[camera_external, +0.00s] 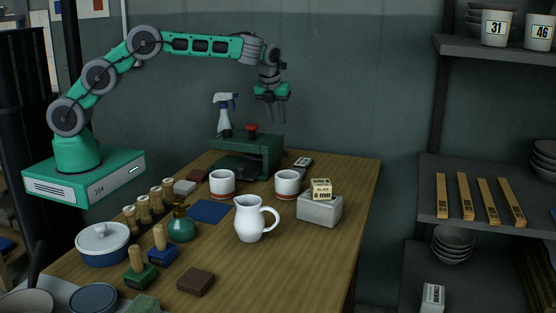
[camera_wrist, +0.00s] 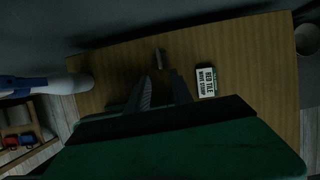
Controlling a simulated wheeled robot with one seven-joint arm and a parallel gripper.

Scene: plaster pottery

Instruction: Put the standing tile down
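A thin, narrow reddish-brown piece (camera_wrist: 160,58), seemingly the standing tile seen edge-on from above, is on the wooden table just beyond my fingertips in the wrist view. I cannot pick it out in the external view, where the green press (camera_external: 262,146) stands in front of that area. My gripper (camera_external: 276,117) hangs pointing down above and behind the press. In the wrist view the two fingers of my gripper (camera_wrist: 160,76) are apart with nothing between them. The tile lies slightly ahead of the gap, apart from the fingers as far as I can tell.
A small labelled box (camera_wrist: 206,82) lies right of the tile; its label reads something like "RED TILE". A spray bottle (camera_external: 225,115) stands left of the press. Cups, a white jug (camera_external: 249,219) and a grey block (camera_external: 319,210) stand nearer.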

